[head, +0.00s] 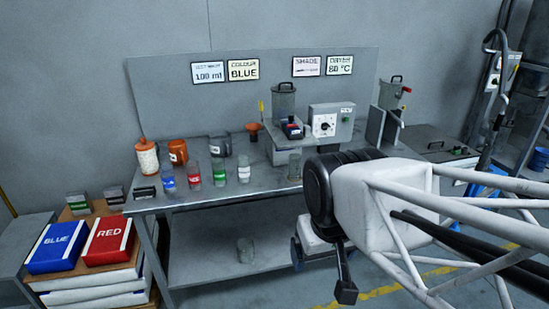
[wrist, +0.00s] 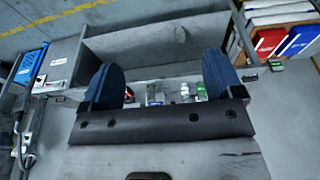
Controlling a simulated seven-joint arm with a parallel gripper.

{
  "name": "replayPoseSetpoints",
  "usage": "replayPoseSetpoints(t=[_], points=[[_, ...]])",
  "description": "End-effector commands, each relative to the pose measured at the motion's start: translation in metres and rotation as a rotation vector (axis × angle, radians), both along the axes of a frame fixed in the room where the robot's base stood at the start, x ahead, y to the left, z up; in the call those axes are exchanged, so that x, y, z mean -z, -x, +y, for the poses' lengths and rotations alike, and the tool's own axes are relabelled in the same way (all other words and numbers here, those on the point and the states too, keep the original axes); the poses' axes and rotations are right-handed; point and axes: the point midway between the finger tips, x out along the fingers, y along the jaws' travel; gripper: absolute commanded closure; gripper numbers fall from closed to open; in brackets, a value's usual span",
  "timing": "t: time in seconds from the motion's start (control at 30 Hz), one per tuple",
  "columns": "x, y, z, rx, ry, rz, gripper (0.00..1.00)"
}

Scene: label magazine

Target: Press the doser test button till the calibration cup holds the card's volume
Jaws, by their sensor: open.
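The doser (head: 331,121) is a grey-white box with a dark dial, standing on the bench in the head view. A small label, probably "TEST", shows near its upper right; I cannot make out the button clearly. A clear cup (head: 295,167), which looks like the calibration cup, stands on the bench below and left of the doser; its fill level is unreadable. A card (head: 208,73) on the back panel seems to read 1.00 ml. My gripper (wrist: 161,78) is open, its blue fingers wide apart with nothing between them. It hangs before the bench's front edge, apart from doser and cup.
Several bottles, jars and labelled glasses stand on the bench (head: 210,200) left of the cup. A "COLOUR BLUE" card (head: 243,69) hangs on the panel. Blue (head: 57,247) and red (head: 108,241) boxes sit at lower left. My arm covers the bench's right front.

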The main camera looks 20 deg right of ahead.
Motion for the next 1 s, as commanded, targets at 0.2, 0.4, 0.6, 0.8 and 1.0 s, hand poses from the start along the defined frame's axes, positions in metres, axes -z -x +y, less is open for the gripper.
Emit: replayPoseSetpoints(t=[0.2, 0.4, 0.6, 0.8, 1.0], points=[[0.0000, 0.0000, 0.0000, 0.000, 0.000, 0.000, 0.48], [0.0000, 0.0000, 0.0000, 0.000, 0.000, 0.000, 0.78], [0.0000, 0.0000, 0.0000, 0.000, 0.000, 0.000, 1.00], [0.0000, 0.0000, 0.0000, 0.000, 0.000, 0.000, 1.00], [0.0000, 0.0000, 0.0000, 0.000, 0.000, 0.000, 1.00]])
